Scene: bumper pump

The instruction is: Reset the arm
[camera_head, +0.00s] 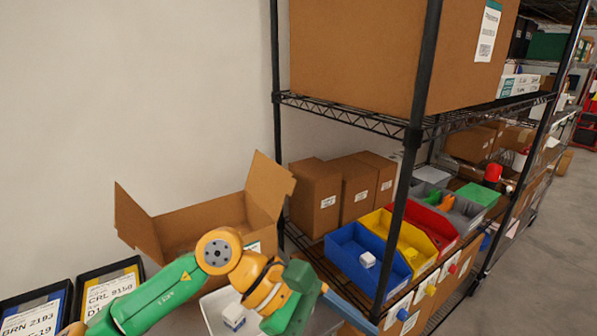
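My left arm, green and orange, comes in from the lower left and reaches toward the middle bottom. Its dark green gripper end (296,294) is over or beside a light grey-white tray (213,306) in front of the shelf. My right gripper is not in view.
An open cardboard box (190,225) stands behind my arm. The wire shelf (345,112) holds blue (345,243), yellow (408,238) and red (432,221) bins; a white block (367,260) is in the blue one. A black shelf post (402,190) stands in front. Framed labels (108,285) are lower left.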

